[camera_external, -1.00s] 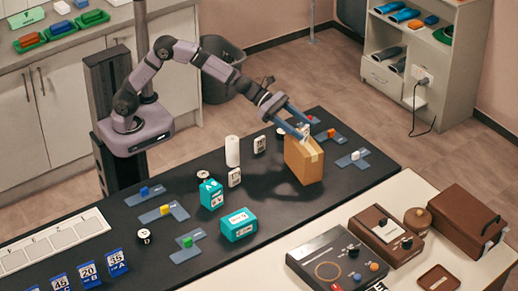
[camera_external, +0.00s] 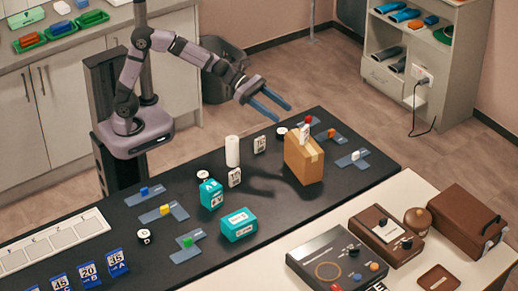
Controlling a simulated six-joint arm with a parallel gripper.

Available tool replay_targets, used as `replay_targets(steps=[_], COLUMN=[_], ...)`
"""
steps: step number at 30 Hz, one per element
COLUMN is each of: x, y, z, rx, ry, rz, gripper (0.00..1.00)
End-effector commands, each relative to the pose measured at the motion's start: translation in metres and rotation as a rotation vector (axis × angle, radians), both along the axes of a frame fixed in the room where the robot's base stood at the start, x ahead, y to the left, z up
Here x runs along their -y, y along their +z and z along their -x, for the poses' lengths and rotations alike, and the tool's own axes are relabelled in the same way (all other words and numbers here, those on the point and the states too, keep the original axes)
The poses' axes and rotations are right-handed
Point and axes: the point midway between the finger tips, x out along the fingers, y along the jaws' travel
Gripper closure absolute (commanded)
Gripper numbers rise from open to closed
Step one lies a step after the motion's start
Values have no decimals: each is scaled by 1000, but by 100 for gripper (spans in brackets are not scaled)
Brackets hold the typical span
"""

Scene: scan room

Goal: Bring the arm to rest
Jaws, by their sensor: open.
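A small white piece with a red part (camera_external: 306,130) is at the top of the box. I cannot tell exactly how it rests there.
A white cylinder (camera_external: 232,151) and two teal boxes (camera_external: 211,194) (camera_external: 239,225) stand on the black table (camera_external: 262,200). Several blue-grey pieces with coloured blocks lie around. Brown boxes and a control panel (camera_external: 335,262) are on the pale bench at front right. Air around the gripper is free.

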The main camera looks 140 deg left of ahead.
Motion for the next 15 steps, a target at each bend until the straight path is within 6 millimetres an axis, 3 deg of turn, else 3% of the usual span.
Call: replay_targets(steps=[10,13,15], x=[5,22,43], y=[0,-2,-5], z=[-2,-9,-15], rx=[-9,-46,-91], ry=[-17,-75,-152], rz=[-10,-42,-89], gripper=[46,46,46])
